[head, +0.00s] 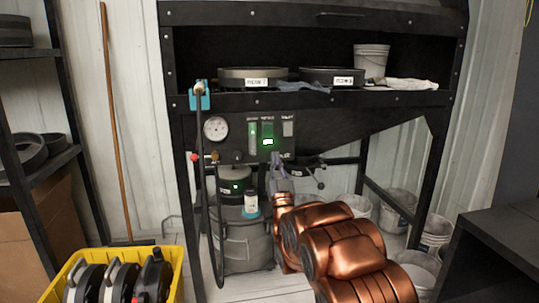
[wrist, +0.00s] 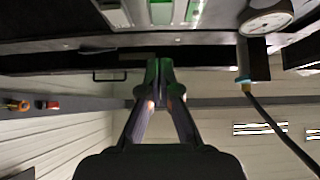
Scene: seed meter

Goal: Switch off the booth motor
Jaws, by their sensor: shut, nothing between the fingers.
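A dark control panel (head: 240,148) is on the front of the black booth, under its shelf. It carries labelled switch or indicator columns; the middle one (head: 267,141) glows green, and a paler green one (head: 252,136) is beside it. The labels are too small to read. My gripper (head: 276,158) is shut and empty, with its tips at the panel's lower edge, just below the lit column. I cannot tell whether they touch. In the wrist view my gripper (wrist: 159,68) has a green tint, and part of the panel shows above it.
A round gauge (head: 215,128) is on the panel's left; it also shows in the wrist view (wrist: 266,18). A dark hose (head: 207,190) hangs left of the panel. A drum (head: 245,240) stands below. A yellow crate (head: 172,262) and several buckets (head: 398,205) flank it.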

